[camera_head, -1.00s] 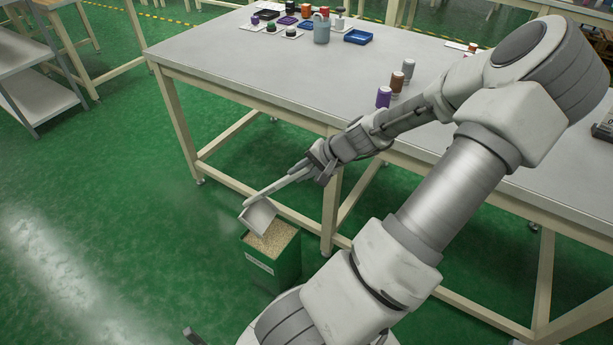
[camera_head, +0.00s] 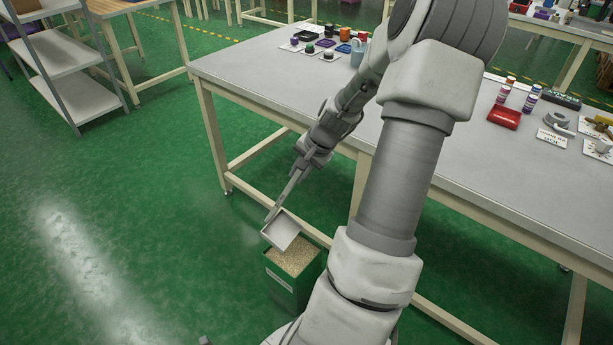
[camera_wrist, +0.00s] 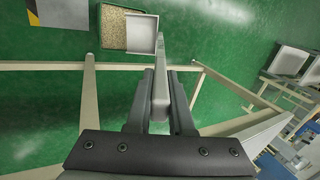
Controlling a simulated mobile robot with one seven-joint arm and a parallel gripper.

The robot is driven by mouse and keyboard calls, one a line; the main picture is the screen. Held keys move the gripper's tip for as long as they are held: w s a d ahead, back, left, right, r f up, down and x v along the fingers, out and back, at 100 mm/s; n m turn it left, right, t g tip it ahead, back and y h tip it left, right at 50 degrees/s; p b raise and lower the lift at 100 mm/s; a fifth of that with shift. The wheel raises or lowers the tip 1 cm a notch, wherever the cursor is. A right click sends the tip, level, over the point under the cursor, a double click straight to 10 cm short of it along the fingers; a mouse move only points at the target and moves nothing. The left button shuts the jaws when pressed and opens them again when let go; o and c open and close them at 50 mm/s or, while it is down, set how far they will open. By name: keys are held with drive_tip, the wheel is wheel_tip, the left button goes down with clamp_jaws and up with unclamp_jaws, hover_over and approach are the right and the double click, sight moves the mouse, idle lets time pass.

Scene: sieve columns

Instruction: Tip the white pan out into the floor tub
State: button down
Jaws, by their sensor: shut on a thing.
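The white pan (camera_head: 283,232) is tilted over the near-left part of the floor tub (camera_head: 285,288), and its visible inside looks bare. The tub is a green box with beige granules in it, standing on the floor by the table leg. My gripper (camera_head: 300,172) is shut on the pan's long pale handle, up and behind the pan. In the wrist view, the handle (camera_wrist: 160,88) runs between the two fingers, and the pan (camera_wrist: 142,34) overlaps the tub's edge, with granules (camera_wrist: 114,26) showing beside it. I cannot tell whether pan and tub touch.
A grey worktable (camera_head: 262,75) stands behind the tub, with small jars, a blue-grey jug (camera_head: 357,53) and a red tray (camera_head: 503,117) on it. My arm hides part of the tabletop. Shelves (camera_head: 82,95) stand at the left. The green floor left of the tub is clear.

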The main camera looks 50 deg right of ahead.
drive_tip(key=shift+g, duration=0.7)
drive_tip(key=shift+w+a+r+p, duration=0.15)
drive_tip(key=shift+w+p, duration=0.15)
drive_tip(key=shift+w, duration=0.5)
drive_tip(key=shift+w+a+r+p, duration=0.2)
drive_tip(key=shift+w+p, duration=0.1)
drive_tip(key=shift+w, duration=0.55)
drive_tip(key=shift+w+a+r+p, duration=0.15)
drive_tip(key=shift+w+p, duration=0.15)
drive_tip(key=shift+w, duration=0.5)
drive_tip(key=w+a+g+h+p, duration=0.1)
drive_tip(key=w+a+g+p, duration=0.1)
drive_tip(key=w+p, duration=0.3)
drive_tip(key=shift+w+r+g+p, duration=0.3)
drive_tip(key=shift+w+g, duration=0.4)
drive_tip(key=shift+w, duration=1.45)
